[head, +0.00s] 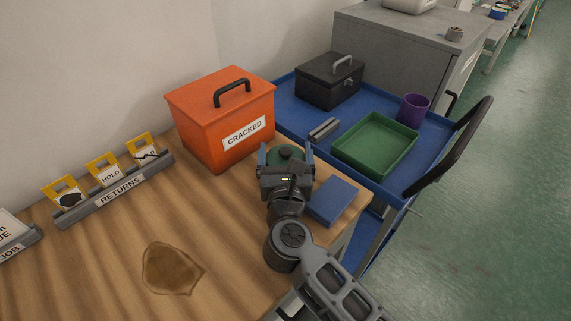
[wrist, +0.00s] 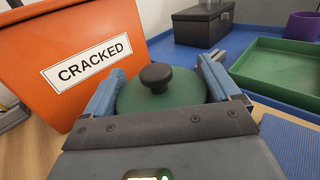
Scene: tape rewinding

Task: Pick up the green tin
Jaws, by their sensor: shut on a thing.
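The green tin (head: 286,153) has a rounded green lid with a dark knob on top. It is at the right end of the wooden table, beside the orange box. In the wrist view the green tin (wrist: 158,92) sits between the two blue-grey fingers. My gripper (head: 285,158) is shut on the tin, with one finger on each side. In the wrist view my gripper (wrist: 160,88) hides the tin's lower front. I cannot tell whether the tin touches the table.
An orange box (head: 201,118) labelled CRACKED stands close on the left. A blue pad (head: 333,201) lies right of my gripper. Behind is a blue cart (head: 291,111) with a green tray (head: 345,147), a black toolbox (head: 316,86) and a purple cup (head: 413,109). The table's front left is mostly clear.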

